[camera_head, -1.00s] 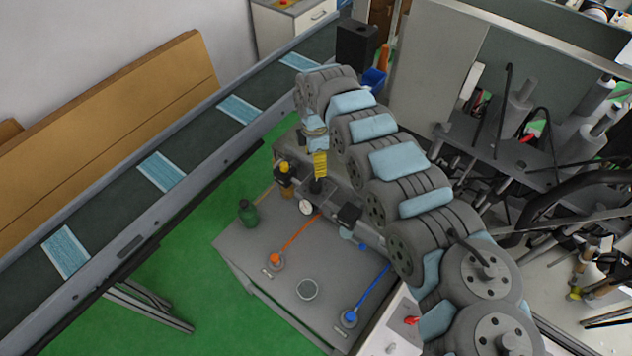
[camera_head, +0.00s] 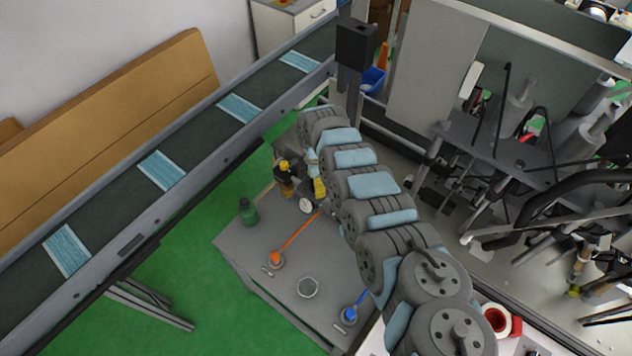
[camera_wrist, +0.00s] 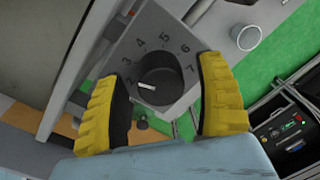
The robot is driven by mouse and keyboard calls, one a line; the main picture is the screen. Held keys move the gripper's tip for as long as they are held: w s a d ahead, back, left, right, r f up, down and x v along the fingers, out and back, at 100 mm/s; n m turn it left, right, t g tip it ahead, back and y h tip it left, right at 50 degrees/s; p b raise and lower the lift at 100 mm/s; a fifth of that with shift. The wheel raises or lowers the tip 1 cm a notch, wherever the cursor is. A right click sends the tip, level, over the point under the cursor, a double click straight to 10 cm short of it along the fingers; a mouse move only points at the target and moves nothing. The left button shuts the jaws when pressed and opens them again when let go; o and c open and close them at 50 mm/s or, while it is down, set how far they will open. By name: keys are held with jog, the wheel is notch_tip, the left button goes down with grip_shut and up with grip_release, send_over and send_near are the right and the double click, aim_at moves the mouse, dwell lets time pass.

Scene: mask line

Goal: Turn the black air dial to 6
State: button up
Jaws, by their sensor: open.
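The black air dial (camera_wrist: 160,76) sits on a grey plate with printed numbers, in the middle of the wrist view. Its white pointer mark is at the lower left, toward the 1; the 6 is at the upper right. My gripper (camera_wrist: 164,74) is open, its yellow-and-black fingers to the left and right of the dial in that view, with gaps visible. Whether the fingertips reach down beside the dial is hard to tell. In the head view a yellow finger of my gripper (camera_head: 320,188) shows beside the white gauge (camera_head: 306,205); my arm hides the dial there.
The grey bench (camera_head: 250,260) holds a green bottle (camera_head: 248,212), a yellow-and-black fitting (camera_head: 285,180), an orange-handled lever (camera_head: 277,258) and a blue-handled lever (camera_head: 349,315). A conveyor (camera_head: 200,150) with blue masks runs behind it. A metal cup (camera_wrist: 246,36) shows in the wrist view.

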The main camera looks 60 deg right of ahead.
jog(key=c, duration=1.2)
jog(key=shift+r+m+p, duration=0.1)
jog(key=shift+m+p, duration=0.2)
